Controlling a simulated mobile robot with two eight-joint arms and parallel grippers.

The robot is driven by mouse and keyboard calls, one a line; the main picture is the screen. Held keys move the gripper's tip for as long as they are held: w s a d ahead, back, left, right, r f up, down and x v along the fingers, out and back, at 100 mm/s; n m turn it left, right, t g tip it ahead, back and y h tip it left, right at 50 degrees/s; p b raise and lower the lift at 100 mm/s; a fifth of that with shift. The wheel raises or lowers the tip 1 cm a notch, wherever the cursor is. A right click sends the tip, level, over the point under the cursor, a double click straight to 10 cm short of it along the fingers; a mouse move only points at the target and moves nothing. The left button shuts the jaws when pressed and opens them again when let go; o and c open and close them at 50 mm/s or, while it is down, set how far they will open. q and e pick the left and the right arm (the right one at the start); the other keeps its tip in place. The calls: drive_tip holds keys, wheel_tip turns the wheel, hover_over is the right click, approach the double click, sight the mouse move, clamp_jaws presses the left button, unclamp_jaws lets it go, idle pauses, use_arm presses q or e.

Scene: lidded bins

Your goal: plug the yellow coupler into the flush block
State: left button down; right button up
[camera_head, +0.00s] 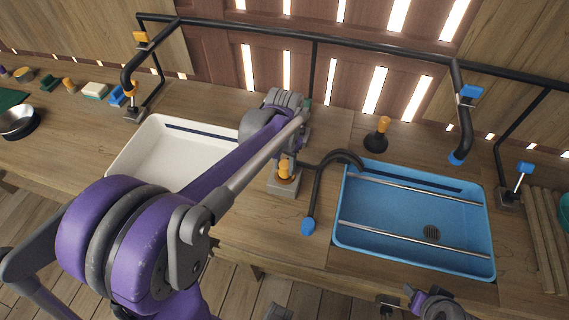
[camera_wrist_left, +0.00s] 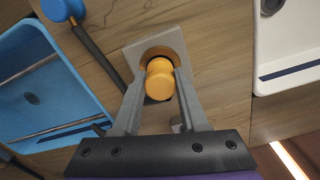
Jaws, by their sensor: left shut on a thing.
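The yellow coupler (camera_head: 284,167) stands upright over the grey flush block (camera_head: 284,187) on the counter between the two basins. In the left wrist view, the coupler (camera_wrist_left: 159,84) is between the fingers of my left gripper (camera_wrist_left: 160,88), which is shut on it. Behind it, the block (camera_wrist_left: 136,52) shows a round dark opening, partly covered by the coupler. I cannot tell how far the coupler sits in that opening. My left arm hides much of the area in the head view. Part of my right arm (camera_head: 435,305) shows at the bottom edge; its jaw state is unclear.
A white basin (camera_head: 150,150) is left of the block and a blue basin (camera_head: 360,240) with metal rails is right. A black hooked pipe with a blue tip (camera_head: 309,225) stands close to the block's right. A plunger (camera_head: 377,138) stands behind. Black piping (camera_head: 315,40) spans the back.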

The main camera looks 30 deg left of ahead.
use_arm(q)
drive_tip(key=shift+f+b, duration=0.35)
drive_tip(key=shift+f, duration=0.25)
use_arm(e)
drive_tip(key=shift+s+f, duration=0.15)
drive_tip(key=shift+f, duration=0.35)
use_arm(q)
drive_tip(key=shift+c, duration=1.8)
unclamp_jaws()
drive_tip(key=shift+r, duration=0.1)
